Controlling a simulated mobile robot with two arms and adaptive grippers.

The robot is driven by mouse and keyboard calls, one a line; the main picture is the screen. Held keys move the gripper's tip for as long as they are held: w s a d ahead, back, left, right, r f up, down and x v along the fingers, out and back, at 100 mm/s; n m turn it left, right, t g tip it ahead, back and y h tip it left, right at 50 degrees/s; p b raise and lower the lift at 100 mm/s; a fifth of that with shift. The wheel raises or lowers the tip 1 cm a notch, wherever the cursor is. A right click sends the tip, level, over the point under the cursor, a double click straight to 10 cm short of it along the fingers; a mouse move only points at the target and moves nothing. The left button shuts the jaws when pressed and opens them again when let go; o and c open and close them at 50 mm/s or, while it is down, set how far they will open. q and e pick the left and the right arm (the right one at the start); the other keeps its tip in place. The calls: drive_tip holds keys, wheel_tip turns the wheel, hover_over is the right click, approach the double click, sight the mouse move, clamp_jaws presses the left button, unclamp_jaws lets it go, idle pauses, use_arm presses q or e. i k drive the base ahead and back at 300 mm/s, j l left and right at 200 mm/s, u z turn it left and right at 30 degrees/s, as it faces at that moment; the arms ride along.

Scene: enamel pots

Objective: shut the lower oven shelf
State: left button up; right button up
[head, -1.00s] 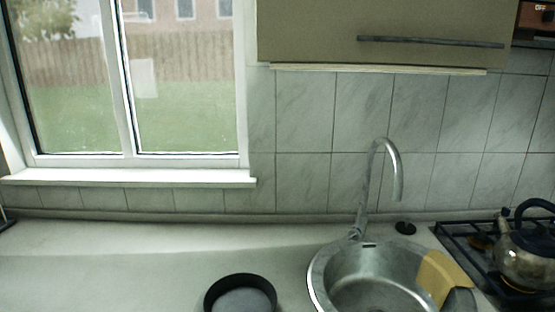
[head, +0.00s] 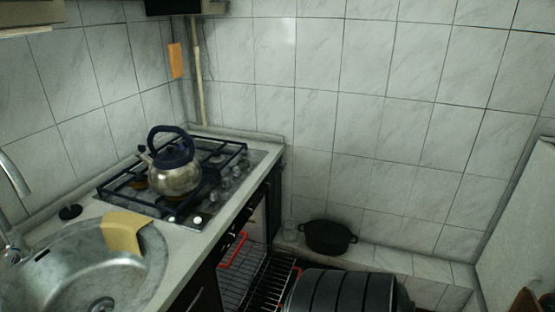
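The oven (head: 262,205) is under the gas hob, and its dark front shows at a steep angle. Wire shelves stick out from it low in the middle of the head view. One wire shelf (head: 232,284) has a red bar (head: 235,250) close to it. More wire grid (head: 272,278) shows just to the right. I cannot tell for sure which grid is the lower shelf, and their near parts are cut off by the bottom edge. Neither of my grippers is in view.
A kettle (head: 175,172) stands on the hob (head: 215,158). A yellow cloth (head: 123,232) hangs over the sink's edge (head: 150,272). A black pot (head: 327,237) stands on a tiled ledge (head: 385,258). A dark ribbed rounded thing (head: 345,292) is close to the grids' right.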

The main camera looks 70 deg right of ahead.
sight(294, 268)
drive_tip(key=z, duration=2.4)
